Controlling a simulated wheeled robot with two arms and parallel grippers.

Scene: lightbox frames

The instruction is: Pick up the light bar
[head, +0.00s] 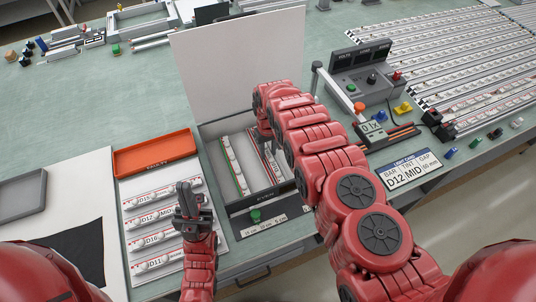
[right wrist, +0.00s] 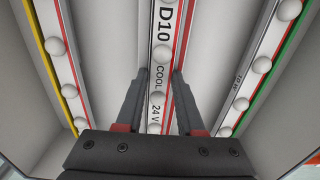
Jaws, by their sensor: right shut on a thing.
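An open lightbox (head: 213,133) with a raised white lid (head: 235,55) holds light bars. My right gripper (right wrist: 155,95) reaches into it and is shut on a white light bar (right wrist: 158,50) with red edges, marked D10 COOL 24 V. A yellow-edged bar (right wrist: 56,50) and a green-edged bar (right wrist: 265,65) lie to either side of it, apart from the fingers. My right arm hides part of the box in the head view. My left gripper (head: 187,200) is over a white sheet of bars (head: 160,240) marked D15, D12, D10 and D11; its finger gap is unclear.
An orange tray (head: 153,152) lies left of the box. A control unit (head: 366,75) and a rack of strips (head: 470,60) stand to the right. A black cloth (head: 75,255) and grey tray (head: 22,193) are at left.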

